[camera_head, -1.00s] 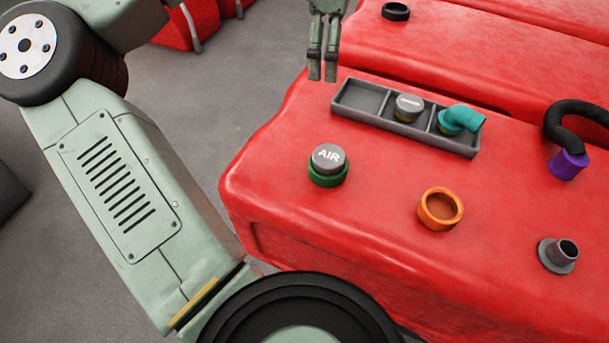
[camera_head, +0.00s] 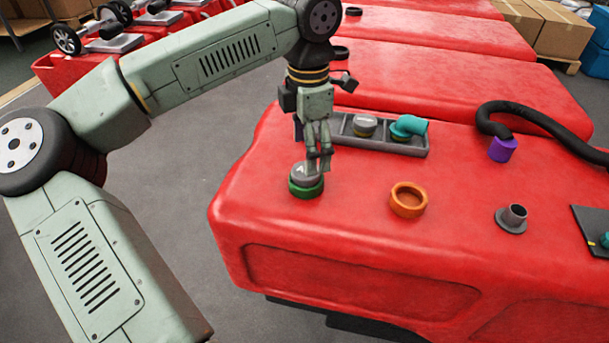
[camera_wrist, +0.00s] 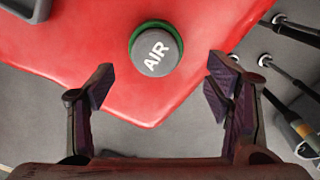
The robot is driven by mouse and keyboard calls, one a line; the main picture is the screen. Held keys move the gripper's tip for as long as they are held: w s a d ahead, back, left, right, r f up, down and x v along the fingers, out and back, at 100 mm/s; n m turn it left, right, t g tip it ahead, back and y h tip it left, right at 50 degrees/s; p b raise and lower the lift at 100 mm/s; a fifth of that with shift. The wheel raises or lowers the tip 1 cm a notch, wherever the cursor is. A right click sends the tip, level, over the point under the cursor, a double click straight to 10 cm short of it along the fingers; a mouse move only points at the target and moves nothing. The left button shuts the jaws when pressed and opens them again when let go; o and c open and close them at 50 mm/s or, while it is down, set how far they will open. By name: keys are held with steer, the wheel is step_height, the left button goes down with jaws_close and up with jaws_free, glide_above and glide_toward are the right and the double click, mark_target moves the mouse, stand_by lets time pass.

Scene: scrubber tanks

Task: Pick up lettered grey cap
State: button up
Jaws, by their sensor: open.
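The lettered grey cap (camera_head: 303,174) sits on a green ring (camera_head: 306,191) near the left edge of the red tank. In the wrist view the cap (camera_wrist: 156,55) shows white "AIR" lettering, with the green ring (camera_wrist: 151,24) around its edge. My gripper (camera_head: 319,172) hangs over the cap in the head view and hides part of it. In the wrist view my gripper (camera_wrist: 160,85) is open and empty, its two fingers spread wide. The cap lies beyond the fingertips, between their lines and a little left of centre, not gripped.
A grey divided tray (camera_head: 425,150) behind the cap holds another grey cap (camera_head: 365,125) and a teal elbow (camera_head: 409,126). An orange ring (camera_head: 408,200), a grey pipe stub (camera_head: 512,218) and a purple-ended black hose (camera_head: 503,149) lie to the right. Red surface between them is clear.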

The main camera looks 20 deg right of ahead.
steer(key=f, duration=0.2)
steer(key=f+p, duration=0.1)
steer(key=f, duration=0.2)
steer(key=shift+w+a+f, duration=0.2)
steer(key=shift+w+f, duration=0.05)
steer(key=shift+f, duration=0.05)
steer(key=c, duration=1)
steer(key=shift+r, duration=0.1)
steer(key=shift+r, duration=0.5)
step_height(320, 180, up, 2)
steer(key=shift+r+b, duration=0.15)
steer(key=shift+b, duration=0.3)
steer(key=s+a+b, duration=0.1)
steer(key=s, duration=0.4)
steer(key=s+a+r+b, duration=0.1)
steer(key=s, duration=0.4)
steer(key=s+a+r+b, duration=0.1)
steer(key=s, duration=0.4)
steer(key=shift+s, duration=0.4)
